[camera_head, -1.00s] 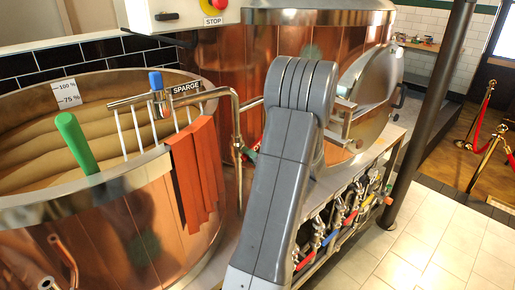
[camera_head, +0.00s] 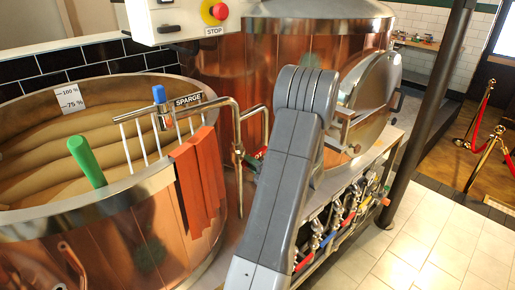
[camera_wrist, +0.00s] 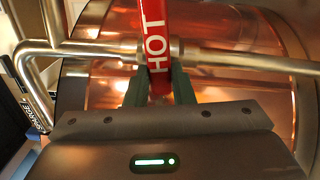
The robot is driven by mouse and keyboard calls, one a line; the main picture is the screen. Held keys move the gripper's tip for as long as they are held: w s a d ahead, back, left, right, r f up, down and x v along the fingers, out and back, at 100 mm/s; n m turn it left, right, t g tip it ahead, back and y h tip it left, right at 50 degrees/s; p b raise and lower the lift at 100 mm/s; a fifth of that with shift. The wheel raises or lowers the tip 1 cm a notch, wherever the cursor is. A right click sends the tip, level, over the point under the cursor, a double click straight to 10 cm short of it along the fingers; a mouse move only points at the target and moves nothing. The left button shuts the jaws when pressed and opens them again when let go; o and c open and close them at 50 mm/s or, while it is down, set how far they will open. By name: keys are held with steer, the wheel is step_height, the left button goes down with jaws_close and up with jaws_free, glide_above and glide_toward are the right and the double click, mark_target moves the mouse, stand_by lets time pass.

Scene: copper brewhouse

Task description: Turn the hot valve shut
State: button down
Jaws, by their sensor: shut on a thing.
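The hot valve's red lever (camera_wrist: 155,40), marked HOT in white, stands upright in the wrist view, crossing in front of a level steel pipe (camera_wrist: 245,60). My gripper (camera_wrist: 158,88) has its two dark green fingers on either side of the lever's lower part and is shut on it. The lever's near end is hidden behind the gripper body. In the head view my arm covers most of this area. A small red piece (camera_head: 262,152) shows left of the arm, near the pipe, too small to make out.
A copper tun (camera_head: 150,235) with a green paddle handle (camera_head: 86,160) and orange cloth (camera_head: 200,180) stands at the left. A sparge pipe (camera_head: 237,125) runs near my arm. Several coloured valve handles (camera_head: 340,220) line the rack at lower right. A dark post (camera_head: 425,120) stands beyond.

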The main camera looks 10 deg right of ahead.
steer(key=shift+r+m+p, duration=0.25)
steer(key=shift+m+p, duration=0.15)
steer(key=shift+p, duration=0.05)
steer(key=c, duration=1.4)
jaws_free()
steer(key=shift+f, duration=0.3)
steer(key=shift+o, duration=0.2)
steer(key=v, duration=0.6)
steer(key=b+v, duration=0.3)
steer(key=v, duration=1.1)
steer(key=shift+w, duration=0.1)
